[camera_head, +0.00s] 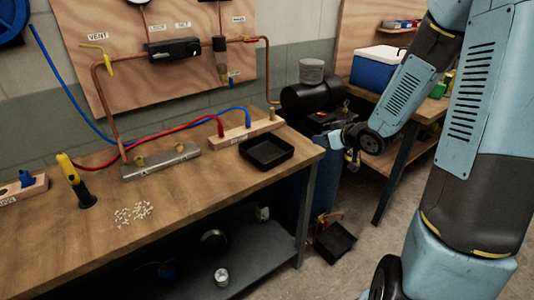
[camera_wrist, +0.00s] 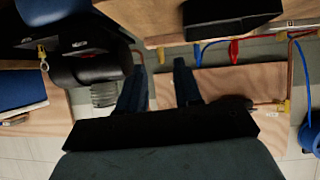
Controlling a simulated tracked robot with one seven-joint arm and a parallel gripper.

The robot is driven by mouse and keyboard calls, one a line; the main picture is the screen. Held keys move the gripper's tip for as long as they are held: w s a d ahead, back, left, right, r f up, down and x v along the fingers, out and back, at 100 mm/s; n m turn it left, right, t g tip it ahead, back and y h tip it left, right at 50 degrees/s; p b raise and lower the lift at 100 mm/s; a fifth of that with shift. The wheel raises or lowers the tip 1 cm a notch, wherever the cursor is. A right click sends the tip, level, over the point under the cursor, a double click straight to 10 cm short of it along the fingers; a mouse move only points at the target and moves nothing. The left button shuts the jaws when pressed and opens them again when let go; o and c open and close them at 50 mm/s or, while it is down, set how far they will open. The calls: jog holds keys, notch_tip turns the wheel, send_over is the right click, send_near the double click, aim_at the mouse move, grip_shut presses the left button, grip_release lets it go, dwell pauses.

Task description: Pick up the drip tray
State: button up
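The drip tray, a shallow black rectangular tray (camera_head: 266,152), lies flat and looks empty near the right end of the wooden bench top. In the wrist view, which looks upside down, a black tray (camera_wrist: 232,16) shows at the top, cut off by the frame edge. My gripper (camera_head: 343,142) is to the right of the tray, beyond the bench's right edge and apart from it. In the wrist view my gripper (camera_wrist: 160,75) has its two dark fingers spread with nothing between them.
Pale pellets (camera_head: 133,212) and a yellow-handled tool (camera_head: 73,177) are at left. A black compressor (camera_head: 312,100) stands behind; a black bin (camera_head: 334,243) is on the floor.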

aim_at(286, 143)
jog(key=w+a+f+y, duration=0.1)
jog(key=a, duration=0.1)
jog(key=w+a+f+y, duration=0.1)
jog(key=w+a+f, duration=0.1)
jog(key=a, duration=0.1)
jog(key=w+a+f+y, duration=0.1)
jog(key=w+a+f, duration=0.1)
jog(key=shift+w+a+f, duration=0.15)
jog(key=shift+w+a, duration=0.05)
jog(key=shift+a, duration=0.15)
jog(key=shift+f+x, duration=0.1)
jog(key=shift+x, duration=1.25)
jog(key=shift+f+x, duration=0.15)
jog(key=shift+x, duration=1.15)
jog(key=shift+d, duration=0.1)
jog(key=shift+c, duration=0.5)
grip_shut()
